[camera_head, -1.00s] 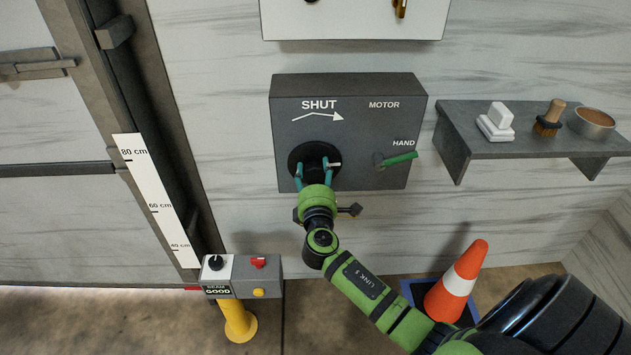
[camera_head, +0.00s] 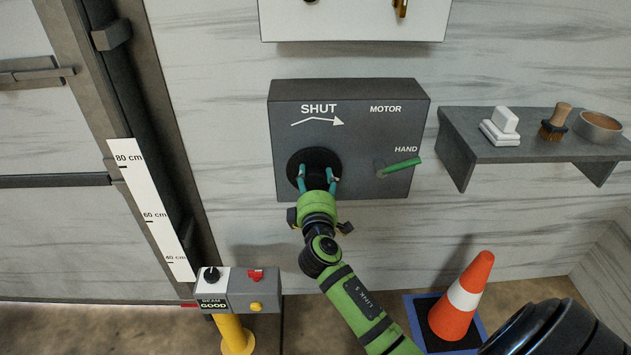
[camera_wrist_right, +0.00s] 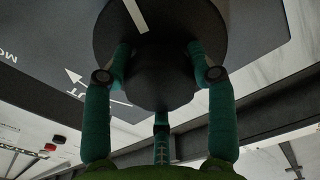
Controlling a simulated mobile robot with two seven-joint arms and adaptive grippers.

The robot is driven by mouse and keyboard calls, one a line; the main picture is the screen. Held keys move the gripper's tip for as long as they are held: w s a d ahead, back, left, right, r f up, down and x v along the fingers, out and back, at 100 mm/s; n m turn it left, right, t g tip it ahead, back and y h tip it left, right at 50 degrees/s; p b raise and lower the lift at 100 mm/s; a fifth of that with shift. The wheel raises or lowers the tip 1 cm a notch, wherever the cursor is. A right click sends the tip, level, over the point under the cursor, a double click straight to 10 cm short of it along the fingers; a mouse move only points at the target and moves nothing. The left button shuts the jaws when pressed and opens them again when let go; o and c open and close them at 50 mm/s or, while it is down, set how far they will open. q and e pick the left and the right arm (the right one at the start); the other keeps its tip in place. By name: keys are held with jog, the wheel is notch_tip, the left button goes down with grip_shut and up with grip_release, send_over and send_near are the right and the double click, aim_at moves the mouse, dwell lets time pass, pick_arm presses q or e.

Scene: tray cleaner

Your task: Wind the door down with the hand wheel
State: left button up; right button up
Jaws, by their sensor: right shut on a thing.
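The hand wheel (camera_head: 314,154) is a dark disc on the front of a grey box (camera_head: 352,120) marked SHUT with an arrow pointing right. My right gripper (camera_head: 318,174) is at the wheel, its teal fingers shut on the wheel's dark round hub (camera_wrist_right: 160,88). The wrist view shows the fingers on both sides of the hub and a white mark (camera_wrist_right: 136,15) on the disc. A green lever (camera_head: 403,166) points to HAND. The pale door (camera_head: 60,235) stands at the left, its lower edge near the floor beside a scale (camera_head: 152,212) marked in cm. My left gripper is out of view.
A control post (camera_head: 240,290) with a BEAM GOOD label stands below left of the box. An orange cone (camera_head: 463,300) stands on a blue-edged base at right. A shelf (camera_head: 470,148) holds a white block, a brush and a bowl.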

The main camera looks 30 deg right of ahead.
jog(key=o, duration=1.1)
jog(key=shift+w+a, duration=0.2)
jog(key=shift+a, duration=0.1)
jog(key=shift+o, duration=0.2)
jog(key=shift+s+d, duration=0.1)
jog(key=shift+s, duration=0.2)
jog(key=v, duration=1.1)
jog(key=shift+s+a, duration=0.2)
jog(key=shift+a, duration=0.15)
